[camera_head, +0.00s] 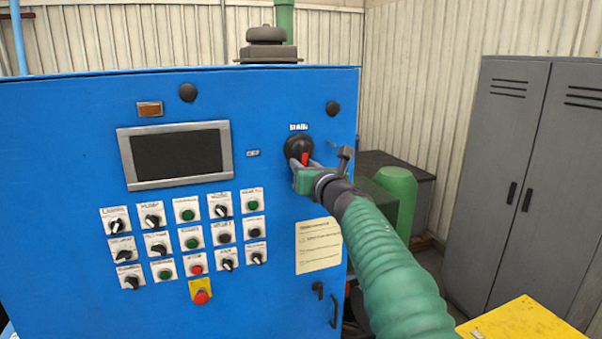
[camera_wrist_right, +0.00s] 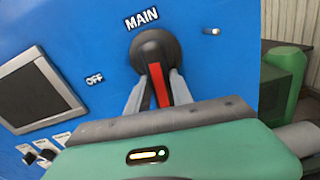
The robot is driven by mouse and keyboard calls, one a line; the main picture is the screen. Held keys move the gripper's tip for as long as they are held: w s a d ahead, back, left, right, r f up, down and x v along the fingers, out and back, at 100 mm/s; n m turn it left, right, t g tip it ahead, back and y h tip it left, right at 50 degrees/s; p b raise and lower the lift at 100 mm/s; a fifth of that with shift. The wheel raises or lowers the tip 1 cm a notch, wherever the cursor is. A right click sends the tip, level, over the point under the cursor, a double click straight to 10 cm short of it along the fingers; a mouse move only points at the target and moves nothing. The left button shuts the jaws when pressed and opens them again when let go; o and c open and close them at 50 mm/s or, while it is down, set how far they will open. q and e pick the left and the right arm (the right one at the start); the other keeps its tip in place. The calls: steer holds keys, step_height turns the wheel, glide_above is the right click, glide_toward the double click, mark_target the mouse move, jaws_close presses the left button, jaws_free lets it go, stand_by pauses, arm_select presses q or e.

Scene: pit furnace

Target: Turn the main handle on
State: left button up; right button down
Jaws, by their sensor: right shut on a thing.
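The main handle (camera_head: 299,147) is a round black rotary knob with a red grip bar, below the word MAIN on the upper right of a blue control panel (camera_head: 70,150). In the right wrist view the handle (camera_wrist_right: 153,50) has its red bar pointing down and slightly right, away from the OFF label (camera_wrist_right: 94,79) at its left. My right gripper (camera_head: 304,161) reaches in from the lower right. Its two grey fingers (camera_wrist_right: 157,92) are shut on the bar, one on each side. My left gripper is not in view.
A dark screen (camera_head: 176,155) and several switches and buttons fill the panel's left and middle. A red stop button (camera_head: 201,297) sits low on a yellow plate. Grey lockers (camera_head: 500,190) stand at the right, and a yellow surface (camera_head: 525,322) is at the lower right.

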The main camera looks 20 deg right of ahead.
steer(key=shift+d+f+n, duration=0.15)
steer(key=shift+f+n, duration=0.1)
steer(key=shift+n, duration=0.35)
steer(key=shift+b, duration=0.3)
steer(key=c, duration=1.4)
jaws_free()
steer(key=shift+r, duration=0.1)
steer(key=shift+o, duration=1.4)
steer(key=shift+w+d, duration=0.1)
steer(key=shift+w, duration=0.05)
steer(key=s+b, duration=0.4)
steer(key=s, duration=1.2)
steer(key=shift+s+d, duration=0.35)
steer(key=shift+s, duration=0.05)
steer(key=shift+w, duration=0.1)
